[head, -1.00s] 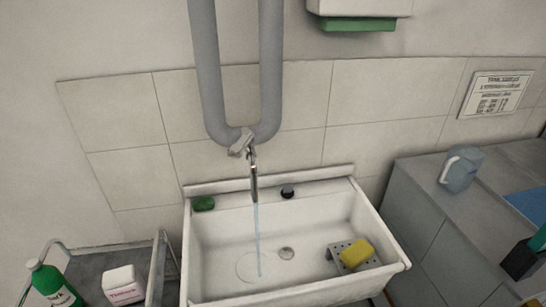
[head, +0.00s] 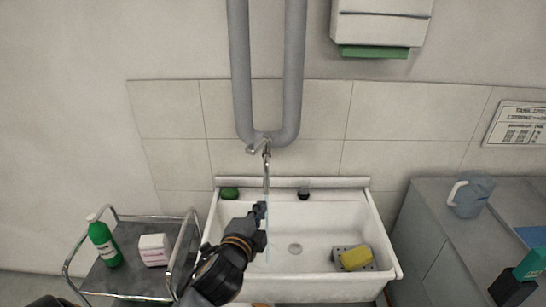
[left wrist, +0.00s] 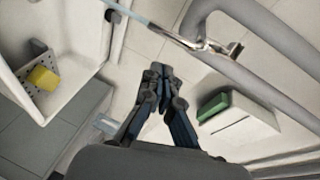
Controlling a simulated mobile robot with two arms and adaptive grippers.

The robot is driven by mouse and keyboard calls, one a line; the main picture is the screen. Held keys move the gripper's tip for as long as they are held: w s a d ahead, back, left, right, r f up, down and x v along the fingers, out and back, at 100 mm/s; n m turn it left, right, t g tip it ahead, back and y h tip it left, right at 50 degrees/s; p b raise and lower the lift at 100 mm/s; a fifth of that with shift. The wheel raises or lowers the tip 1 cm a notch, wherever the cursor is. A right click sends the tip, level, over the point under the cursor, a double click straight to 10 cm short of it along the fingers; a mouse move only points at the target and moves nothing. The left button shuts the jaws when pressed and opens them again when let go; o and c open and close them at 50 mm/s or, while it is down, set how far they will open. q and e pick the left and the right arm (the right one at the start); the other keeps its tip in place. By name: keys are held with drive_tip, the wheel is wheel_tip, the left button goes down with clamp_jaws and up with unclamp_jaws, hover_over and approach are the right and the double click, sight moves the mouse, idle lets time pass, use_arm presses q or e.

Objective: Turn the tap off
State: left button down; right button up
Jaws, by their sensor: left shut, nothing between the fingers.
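The metal tap (head: 267,165) comes down from the grey pipes on the wall above the white sink (head: 330,222). Its small lever (head: 254,148) sticks out to the left at the top. A thin blue water stream (head: 267,240) falls from the spout, partly hidden by my gripper. In the left wrist view the tap (left wrist: 197,42) is beyond the fingers, with bluish water (left wrist: 143,20) running from it. My left gripper (head: 261,211) is shut and empty, over the sink in front of and below the tap, apart from the lever. My right gripper is out of view.
Grey pipes (head: 241,85) hang behind the tap, and a dispenser (head: 380,25) is above right. A green soap (head: 230,193) is on the sink ledge. A yellow sponge (head: 355,259) lies in the sink. A trolley (head: 125,283) with a green bottle (head: 103,243) stands left.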

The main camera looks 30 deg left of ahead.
use_arm(q)
wheel_tip(320, 180, up, 9)
drive_tip(key=d+m+t, duration=0.2)
drive_tip(key=p, duration=0.3)
approach(259, 144)
drive_tip(key=w+d+f, duration=0.1)
drive_tip(key=w+d, duration=0.4)
drive_tip(key=a, duration=0.2)
drive_tip(key=w+a+p, duration=0.1)
drive_tip(key=a, duration=0.1)
drive_tip(key=shift+w+a+f, duration=0.1)
drive_tip(key=shift+a+f, duration=0.05)
drive_tip(key=shift+a, duration=0.15)
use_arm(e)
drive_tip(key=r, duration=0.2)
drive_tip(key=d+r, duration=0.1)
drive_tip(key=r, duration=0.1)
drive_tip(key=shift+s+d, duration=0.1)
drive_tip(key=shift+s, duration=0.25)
